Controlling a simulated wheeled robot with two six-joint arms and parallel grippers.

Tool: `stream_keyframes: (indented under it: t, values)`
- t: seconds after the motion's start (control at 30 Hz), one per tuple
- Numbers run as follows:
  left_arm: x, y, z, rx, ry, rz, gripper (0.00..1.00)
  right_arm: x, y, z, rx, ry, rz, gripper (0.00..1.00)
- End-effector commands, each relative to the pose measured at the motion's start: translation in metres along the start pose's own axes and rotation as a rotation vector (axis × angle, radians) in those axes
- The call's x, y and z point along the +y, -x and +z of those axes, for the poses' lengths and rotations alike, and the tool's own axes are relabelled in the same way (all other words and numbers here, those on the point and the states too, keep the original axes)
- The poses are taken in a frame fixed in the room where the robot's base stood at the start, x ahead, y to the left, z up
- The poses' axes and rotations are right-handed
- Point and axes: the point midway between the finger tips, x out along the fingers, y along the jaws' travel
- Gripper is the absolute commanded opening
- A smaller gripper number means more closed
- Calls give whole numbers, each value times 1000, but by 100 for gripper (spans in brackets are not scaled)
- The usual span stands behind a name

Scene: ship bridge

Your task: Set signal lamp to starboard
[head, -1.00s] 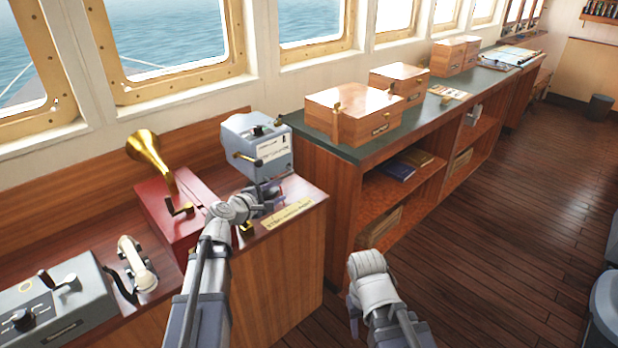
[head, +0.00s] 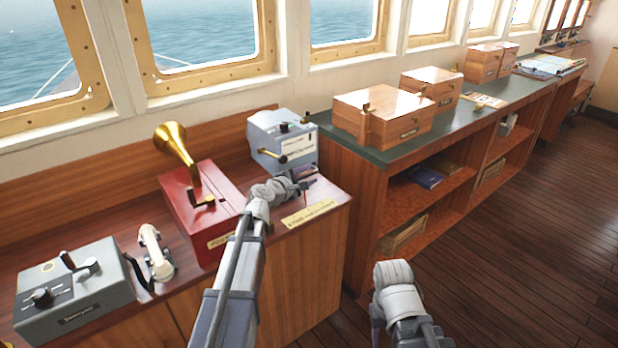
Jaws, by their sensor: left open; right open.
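A pale blue-grey box (head: 283,140) with a black-handled lever stands at the right end of the wooden console. I cannot tell for sure whether it is the signal lamp's control. My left gripper (head: 304,180) is open, in front of this box and behind a brass label plate (head: 308,213). A small red piece shows just below the gripper, partly hidden by it. I cannot tell whether the gripper touches anything. Of my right arm only the pale wrist and forearm show, low in the picture, over the floor. Its fingers are hidden.
Left of my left forearm stand a red box (head: 190,214) with a brass horn, a white handset (head: 156,252) and a grey control box (head: 75,290) with levers and a knob. Right of the console, a green-topped cabinet (head: 350,146) bears wooden boxes. The floor at right is clear.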

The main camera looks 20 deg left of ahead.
Motion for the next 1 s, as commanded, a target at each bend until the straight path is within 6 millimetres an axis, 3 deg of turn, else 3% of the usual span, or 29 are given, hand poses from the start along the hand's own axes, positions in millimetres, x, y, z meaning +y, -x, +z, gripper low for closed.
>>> stream_keyframes:
  t: [0.3,0.7,1.0]
  values:
    - [0,-6,0,0,0,0,45,0,-1,0,0,0,0,50]
    - [0,-6,0,-1,0,-1,0,0,-1,0,0,0,0,50]
    - [-1,-6,1,-2,-1,-3,0,0,-1,0,0,0,0,50]
